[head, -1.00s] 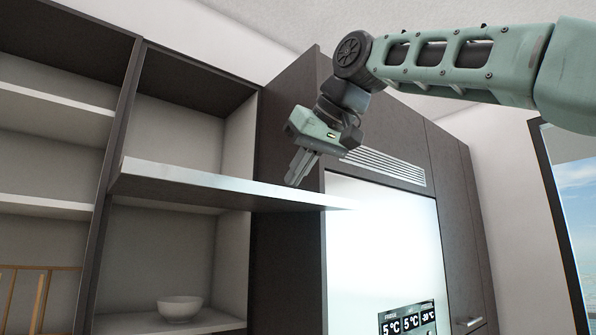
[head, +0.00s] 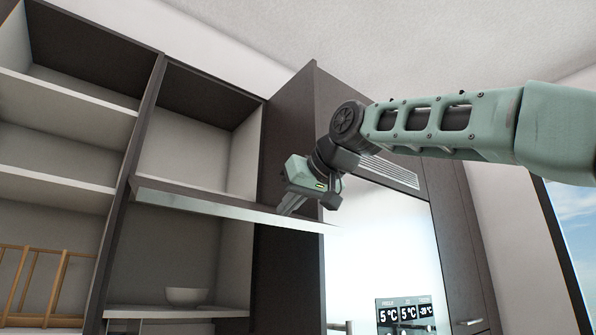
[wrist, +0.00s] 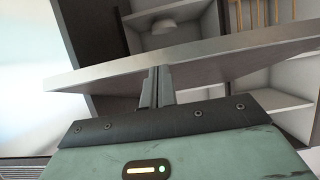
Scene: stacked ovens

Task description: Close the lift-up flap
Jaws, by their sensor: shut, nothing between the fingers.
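The lift-up flap (head: 220,206) juts out level, or nearly so, from the front of the tall cabinet, with open compartments above and below it. Its pale underside and edge show in the head view. In the wrist view the flap (wrist: 200,62) runs across the picture as a long slab beyond my fingers. My gripper (head: 287,211) is shut and empty, its fingers pointing down at the right part of the flap. In the wrist view the fingertips (wrist: 156,72) overlap the flap's edge; I cannot tell whether they touch it.
A white bowl (head: 187,296) stands on the shelf below the flap. Open shelves with a wooden rack (head: 40,275) are at the left. A fridge (head: 380,250) with a temperature display stands right of the cabinet. The space left of my gripper, above the flap, is clear.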

